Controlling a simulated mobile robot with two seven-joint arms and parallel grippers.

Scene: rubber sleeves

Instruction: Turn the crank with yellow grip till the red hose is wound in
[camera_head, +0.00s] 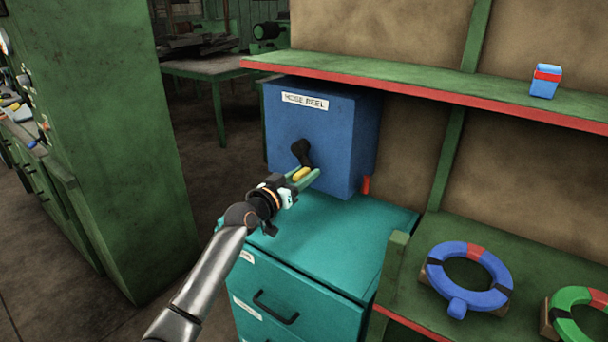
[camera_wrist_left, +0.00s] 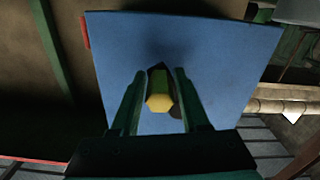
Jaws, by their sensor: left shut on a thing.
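The blue hose reel box (camera_head: 336,135), labelled "HOSE REEL", stands on a teal cabinet. A black crank (camera_head: 301,150) is on its front face, with the yellow grip (camera_head: 301,174) at its lower end. My left gripper (camera_head: 304,177) is shut on the yellow grip. In the left wrist view the grip (camera_wrist_left: 159,103) sits between the two green fingers, with the blue box (camera_wrist_left: 215,60) behind. A short red piece, likely the hose end (camera_head: 366,185), shows at the box's lower right side; it also shows in the left wrist view (camera_wrist_left: 85,32). My right gripper is not in view.
The teal cabinet (camera_head: 340,238) has drawers with a black handle. A green shelf (camera_head: 430,85) with a red edge runs right of the box, holding a blue and red container (camera_head: 545,81). Blue (camera_head: 437,262) and green (camera_head: 567,325) rings lie on the lower shelf. A tall green cabinet (camera_head: 110,120) stands at left.

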